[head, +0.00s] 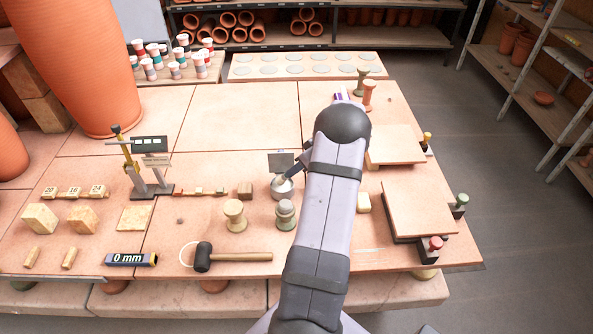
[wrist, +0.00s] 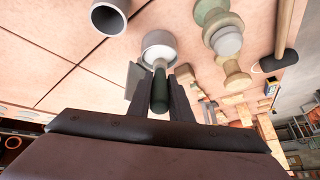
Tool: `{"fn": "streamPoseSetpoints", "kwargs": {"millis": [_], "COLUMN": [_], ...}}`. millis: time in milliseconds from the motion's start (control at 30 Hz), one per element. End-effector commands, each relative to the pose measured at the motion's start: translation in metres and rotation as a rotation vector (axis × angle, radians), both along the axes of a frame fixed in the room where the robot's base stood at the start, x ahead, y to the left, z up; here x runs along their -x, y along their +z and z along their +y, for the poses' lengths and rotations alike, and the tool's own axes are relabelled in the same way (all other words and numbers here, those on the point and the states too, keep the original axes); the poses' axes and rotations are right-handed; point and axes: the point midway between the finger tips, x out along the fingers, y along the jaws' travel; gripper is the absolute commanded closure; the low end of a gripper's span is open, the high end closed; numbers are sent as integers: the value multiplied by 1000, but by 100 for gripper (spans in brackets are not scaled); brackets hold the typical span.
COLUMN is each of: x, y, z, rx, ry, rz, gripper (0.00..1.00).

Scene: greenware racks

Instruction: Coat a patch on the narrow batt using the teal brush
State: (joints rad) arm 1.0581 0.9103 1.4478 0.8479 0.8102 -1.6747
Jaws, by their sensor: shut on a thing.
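My gripper (wrist: 159,82) is shut on the dark green-teal handle of the teal brush (wrist: 160,94). The brush's lower end reaches into or over a small pale metal pot (wrist: 158,38), so its bristles are hidden. In the head view the pot (head: 281,193) stands left of my arm, which hides most of the gripper. Two flat batts lie right of my arm: a smaller one (head: 395,146) at the back and a larger one (head: 418,208) in front. The smaller one looks like the narrow batt. No coated patch can be made out on either.
A small grey card (head: 280,160) stands just behind the pot. Spool-shaped stands (head: 235,216) and (head: 285,216) are in front of it, with a mallet (head: 203,257) nearer. Small knobbed weights (head: 435,246) sit by the batts' right edges. The table's back middle is clear.

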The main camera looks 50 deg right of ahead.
Motion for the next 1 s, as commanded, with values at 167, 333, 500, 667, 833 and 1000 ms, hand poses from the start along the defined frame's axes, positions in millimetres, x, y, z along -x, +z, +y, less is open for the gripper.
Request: {"fn": "streamPoseSetpoints", "kwargs": {"millis": [167, 333, 500, 667, 833, 1000], "x": [0, 0, 0, 0, 0, 0], "y": [15, 27, 40, 50, 55, 56], "z": [0, 0, 0, 0, 0, 0], "rx": [-1, 0, 1, 0, -1, -2], "ry": [-1, 0, -1, 0, -1, -1], "rz": [-2, -1, -1, -2, -1, -1], "gripper": [100, 100, 100, 100, 100, 100]}}
